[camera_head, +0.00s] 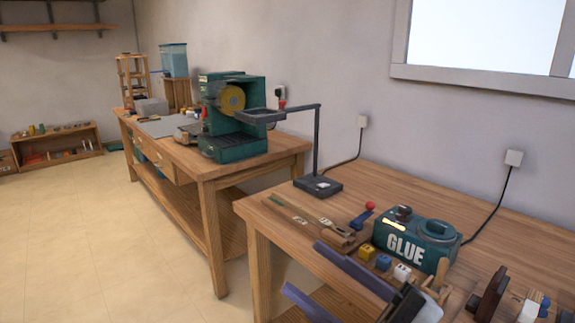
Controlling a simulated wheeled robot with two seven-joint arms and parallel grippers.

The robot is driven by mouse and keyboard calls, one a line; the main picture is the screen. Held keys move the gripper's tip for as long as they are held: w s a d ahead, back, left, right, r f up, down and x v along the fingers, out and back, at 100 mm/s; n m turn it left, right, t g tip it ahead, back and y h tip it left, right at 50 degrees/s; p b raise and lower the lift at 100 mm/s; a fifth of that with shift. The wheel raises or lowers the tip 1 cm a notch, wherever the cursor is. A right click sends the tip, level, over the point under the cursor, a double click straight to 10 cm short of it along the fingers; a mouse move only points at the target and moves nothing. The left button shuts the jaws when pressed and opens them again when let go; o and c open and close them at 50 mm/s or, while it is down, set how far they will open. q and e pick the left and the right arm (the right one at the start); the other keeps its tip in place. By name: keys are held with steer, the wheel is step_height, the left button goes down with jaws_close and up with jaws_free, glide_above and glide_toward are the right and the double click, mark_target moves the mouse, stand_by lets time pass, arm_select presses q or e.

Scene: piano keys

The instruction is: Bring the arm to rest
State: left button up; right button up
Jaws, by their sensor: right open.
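My right gripper (301,267) comes in at the bottom of the head view. Its two long dark purple fingers are spread apart, with nothing between them, and point up and to the left. They appear over the front edge of the near workbench (375,186). The rest of my right arm is cut off by the lower picture edge. Long thin wooden pieces (305,214) lie on the bench just beyond the fingers. A teal glue machine (418,243) marked "GLUE" stands to the right of the gripper, apart from it. My left gripper is not in view.
A black lamp-like stand (318,186) rises at the bench's far left corner. Small yellow (367,252), blue and white blocks and wooden tools crowd the front right. A second bench (185,160) carries a green machine (232,112). Open floor (90,230) lies at left.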

steer(key=w+d+f+m+t+h, duration=0.1)
steer(key=d+f+m+t+h, duration=0.3)
steer(key=f+m+h, duration=0.65)
steer(key=d+f+m+t+h, duration=0.1)
steer(key=d+f+m+h, duration=0.6)
steer(key=f, duration=0.6)
steer(key=s+f+m+g, duration=0.4)
steer(key=s+f+g, duration=0.3)
steer(key=s+f, duration=0.8)
step_height(320, 180, down, 3)
steer(key=shift+s+d+r+p, duration=0.1)
steer(key=shift+s+d+p, duration=0.2)
steer(key=shift+p, duration=0.1)
steer(key=shift+a+m+h, duration=0.1)
steer(key=shift+m+h, duration=0.15)
steer(key=shift+c, duration=0.5)
